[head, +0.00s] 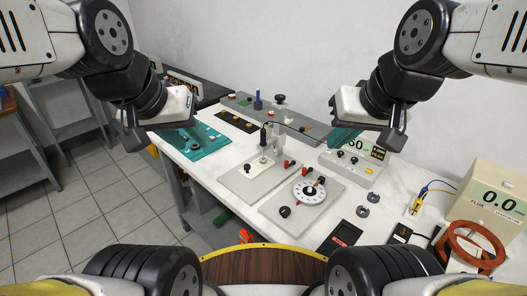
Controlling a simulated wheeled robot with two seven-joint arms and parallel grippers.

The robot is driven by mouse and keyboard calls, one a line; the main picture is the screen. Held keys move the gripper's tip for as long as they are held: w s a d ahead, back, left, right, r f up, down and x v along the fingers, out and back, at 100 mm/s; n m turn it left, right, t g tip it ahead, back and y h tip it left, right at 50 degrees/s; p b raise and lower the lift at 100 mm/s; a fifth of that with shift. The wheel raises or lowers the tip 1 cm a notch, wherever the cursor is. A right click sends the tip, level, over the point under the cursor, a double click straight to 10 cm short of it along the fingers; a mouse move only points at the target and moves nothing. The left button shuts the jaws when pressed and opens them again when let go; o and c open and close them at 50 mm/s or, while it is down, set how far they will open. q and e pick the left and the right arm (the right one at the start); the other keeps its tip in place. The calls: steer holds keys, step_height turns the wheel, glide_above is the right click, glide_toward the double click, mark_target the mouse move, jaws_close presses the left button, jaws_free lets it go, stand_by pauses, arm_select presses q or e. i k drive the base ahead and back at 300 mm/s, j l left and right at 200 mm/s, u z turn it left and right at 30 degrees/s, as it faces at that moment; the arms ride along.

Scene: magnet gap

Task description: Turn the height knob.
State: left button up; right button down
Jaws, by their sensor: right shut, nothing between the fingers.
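No knob carries a readable height label, so I cannot tell which is the height knob. A small black knob (285,211) sits on the front light-grey plate, left of a white round dial (309,191) with dark markings. Another small black knob (251,170) is on the plate to the left, beside an upright probe stand (264,150). A larger black knob (280,99) stands at the back. My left gripper (182,135) hangs over the table's left side, its finger opening unclear. My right gripper (342,137) is shut and empty, in front of a meter box. Both are apart from the knobs.
A teal mat (205,146) with small parts lies at the left. A meter (352,167) stands behind the dial, a cream box reading 0.0 (490,200) at the right. A brown ring frame (470,244) and small dark devices (341,236) occupy the front right.

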mark_target(279, 98)
steer(key=i+j+z, duration=0.15)
steer(key=j+z, duration=0.2)
steer(key=i+j+z, duration=0.15)
steer(key=j+z, duration=0.25)
steer(key=i+j+z, duration=0.1)
steer(key=j+z, duration=0.25)
steer(key=l, duration=0.1)
